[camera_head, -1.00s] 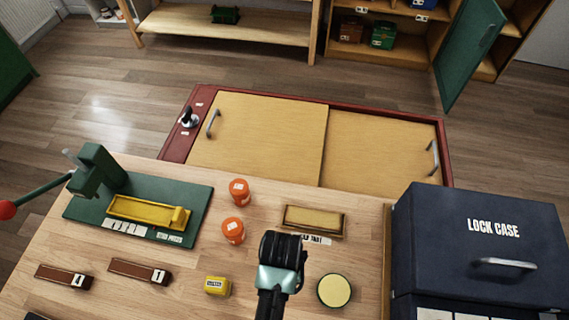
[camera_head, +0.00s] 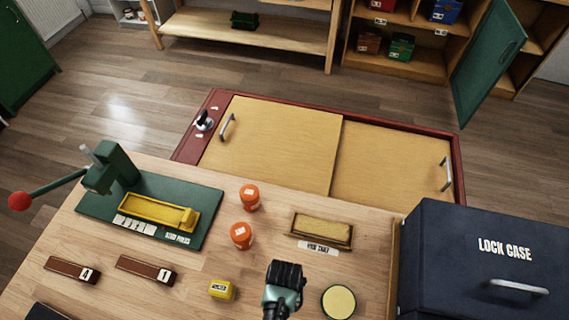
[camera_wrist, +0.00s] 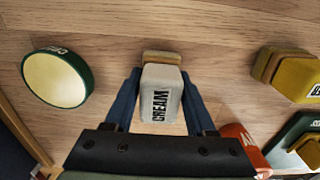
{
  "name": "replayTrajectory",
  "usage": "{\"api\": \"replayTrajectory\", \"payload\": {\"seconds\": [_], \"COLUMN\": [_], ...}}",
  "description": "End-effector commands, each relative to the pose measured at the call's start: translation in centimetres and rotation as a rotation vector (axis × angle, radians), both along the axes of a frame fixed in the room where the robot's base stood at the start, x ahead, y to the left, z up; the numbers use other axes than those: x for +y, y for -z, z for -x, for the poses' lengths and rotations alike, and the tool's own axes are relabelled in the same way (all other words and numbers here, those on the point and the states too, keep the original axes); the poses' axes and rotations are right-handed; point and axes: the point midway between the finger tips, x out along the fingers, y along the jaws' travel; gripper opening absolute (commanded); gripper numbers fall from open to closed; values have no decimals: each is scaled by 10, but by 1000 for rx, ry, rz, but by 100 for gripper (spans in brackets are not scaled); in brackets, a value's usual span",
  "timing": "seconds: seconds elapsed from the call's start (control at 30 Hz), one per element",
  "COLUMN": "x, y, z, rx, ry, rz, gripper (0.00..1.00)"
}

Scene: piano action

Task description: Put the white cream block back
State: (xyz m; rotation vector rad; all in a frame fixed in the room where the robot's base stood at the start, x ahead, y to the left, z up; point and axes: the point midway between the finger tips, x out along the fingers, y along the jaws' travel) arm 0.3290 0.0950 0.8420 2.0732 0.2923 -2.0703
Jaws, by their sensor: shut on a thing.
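My gripper (camera_head: 284,272) is over the wooden bench in the head view, between the yellow block and the round tin. In the wrist view my gripper (camera_wrist: 162,105) is shut on the white cream block (camera_wrist: 158,97), which has a dark CREAM label and a tan part at its far end. One blue finger lies along each side of it. The head view hides the block behind my gripper. I cannot tell whether the block touches the bench.
A round tin (camera_head: 339,301) is right of my gripper, a yellow block (camera_head: 222,290) left. Two orange jars (camera_head: 241,235) and a wooden tray (camera_head: 321,230) lie beyond. A green press (camera_head: 150,210) stands left, a dark lock case (camera_head: 480,260) right. Bare bench lies around my gripper.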

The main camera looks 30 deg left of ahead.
Motion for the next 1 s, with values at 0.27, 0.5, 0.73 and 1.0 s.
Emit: {"api": "replayTrajectory", "payload": {"seconds": [0.27, 0.5, 0.73, 1.0], "x": [0, 0, 0, 0], "y": [3, 3, 0, -29], "z": [0, 0, 0, 0], "rx": [0, 0, 0, -4], "ry": [0, 0, 0, 0], "rz": [0, 0, 0, -1], "gripper": [59, 86, 86, 86]}}
